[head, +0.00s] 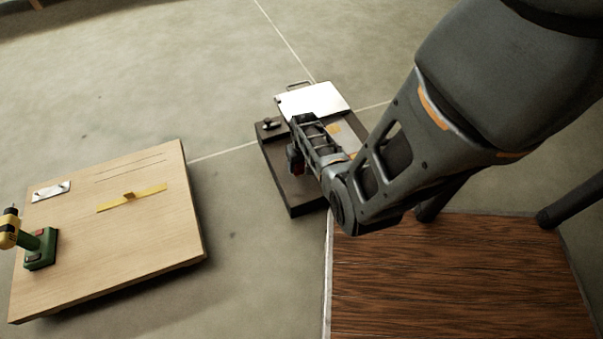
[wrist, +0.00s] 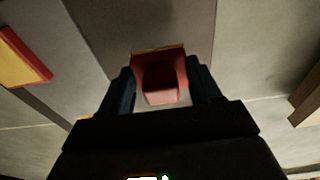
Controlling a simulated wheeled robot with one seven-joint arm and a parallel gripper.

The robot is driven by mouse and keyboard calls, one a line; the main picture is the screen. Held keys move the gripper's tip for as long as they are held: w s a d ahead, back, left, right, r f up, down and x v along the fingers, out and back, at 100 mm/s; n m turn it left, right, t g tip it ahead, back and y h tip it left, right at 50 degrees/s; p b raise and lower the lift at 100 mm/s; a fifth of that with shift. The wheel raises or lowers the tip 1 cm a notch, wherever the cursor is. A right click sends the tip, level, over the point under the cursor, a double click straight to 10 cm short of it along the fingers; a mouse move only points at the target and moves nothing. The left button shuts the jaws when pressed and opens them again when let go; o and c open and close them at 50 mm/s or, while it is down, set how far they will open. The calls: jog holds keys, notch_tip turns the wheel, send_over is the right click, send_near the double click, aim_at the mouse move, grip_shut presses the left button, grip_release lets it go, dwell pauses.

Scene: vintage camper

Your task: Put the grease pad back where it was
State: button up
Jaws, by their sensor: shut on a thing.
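My gripper (wrist: 160,90) is shut on a red block-like thing (wrist: 161,70) with a thin yellowish edge, seen between the two fingers in the wrist view. I take this for the grease pad, but its shape is only partly visible. In the head view, my gripper (head: 298,158) is over the dark board (head: 297,203), and a bit of dark red shows beside it. I cannot tell whether the held thing touches the board. A yellow and red piece (wrist: 22,62) lies at the left in the wrist view, apart from the fingers.
A pale metal plate (head: 312,98) and a small black item (head: 268,125) are on the dark board. A light wooden board (head: 150,225) at left bears a yellow strip (head: 131,198), a metal plate (head: 51,191) and a drill (head: 30,240). A brown wood surface (head: 450,280) is at lower right.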

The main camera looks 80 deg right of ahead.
aim_at(302, 169)
jog(key=shift+s+a+f, duration=0.1)
jog(key=shift+a+f, duration=0.05)
jog(key=shift+f+b, duration=1.35)
jog(key=shift+f, duration=0.55)
jog(key=shift+f, duration=0.2)
jog(key=o, duration=0.9)
jog(key=shift+o, duration=0.2)
